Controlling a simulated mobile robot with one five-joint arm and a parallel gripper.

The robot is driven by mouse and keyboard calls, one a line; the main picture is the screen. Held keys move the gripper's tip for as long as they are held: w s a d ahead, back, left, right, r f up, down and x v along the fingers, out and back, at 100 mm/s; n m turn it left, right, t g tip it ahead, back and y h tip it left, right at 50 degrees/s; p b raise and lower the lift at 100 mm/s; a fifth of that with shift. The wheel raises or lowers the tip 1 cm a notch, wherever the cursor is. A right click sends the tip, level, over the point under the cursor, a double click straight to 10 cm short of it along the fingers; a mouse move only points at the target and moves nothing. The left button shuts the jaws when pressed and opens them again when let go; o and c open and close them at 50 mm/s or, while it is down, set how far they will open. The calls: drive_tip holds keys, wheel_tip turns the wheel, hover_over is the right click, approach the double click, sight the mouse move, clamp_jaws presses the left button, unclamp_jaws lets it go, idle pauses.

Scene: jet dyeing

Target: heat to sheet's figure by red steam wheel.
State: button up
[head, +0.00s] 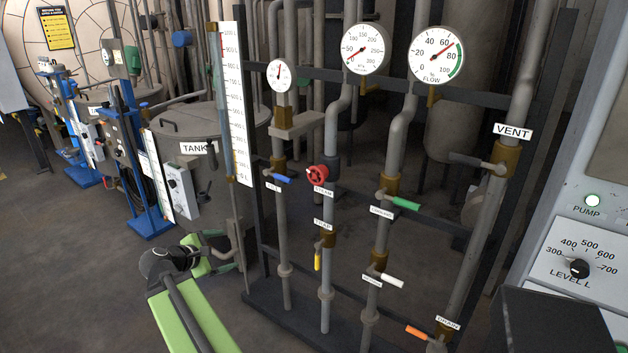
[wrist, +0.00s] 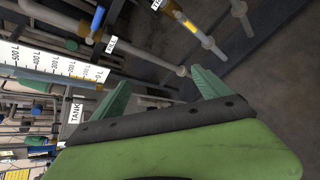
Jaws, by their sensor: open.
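The red steam wheel (head: 318,173) sits on a grey vertical pipe in the middle of the head view, above the STEAM label (head: 322,191). No process sheet is clearly readable; a yellow notice (head: 57,28) hangs at the far upper left. My gripper (head: 221,251) is open and empty, low and left of the wheel, apart from it. In the wrist view my gripper (wrist: 160,88) shows spread green fingers; the wheel is not visible there.
A blue lever (head: 282,179) is left of the wheel, a yellow lever (head: 317,261) below, and a green lever (head: 405,203) right. A control panel (head: 590,255) is at right.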

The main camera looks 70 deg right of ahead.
sight(314, 178)
drive_tip(key=s+d+r+n+g+h, duration=0.3)
drive_tip(key=s+d+r+n+h, duration=0.3)
drive_tip(key=s+d+r, duration=0.7)
drive_tip(key=shift+n+y, duration=0.3)
drive_tip(key=shift+n, duration=0.1)
drive_tip(key=x, duration=1.2)
drive_tip(key=f+x, duration=0.1)
drive_tip(key=x, duration=0.5)
drive_tip(key=shift+w+d+f, duration=0.1)
drive_tip(key=shift+w, duration=0.15)
drive_tip(key=c, duration=1.4)
drive_tip(key=shift+o, duration=0.2)
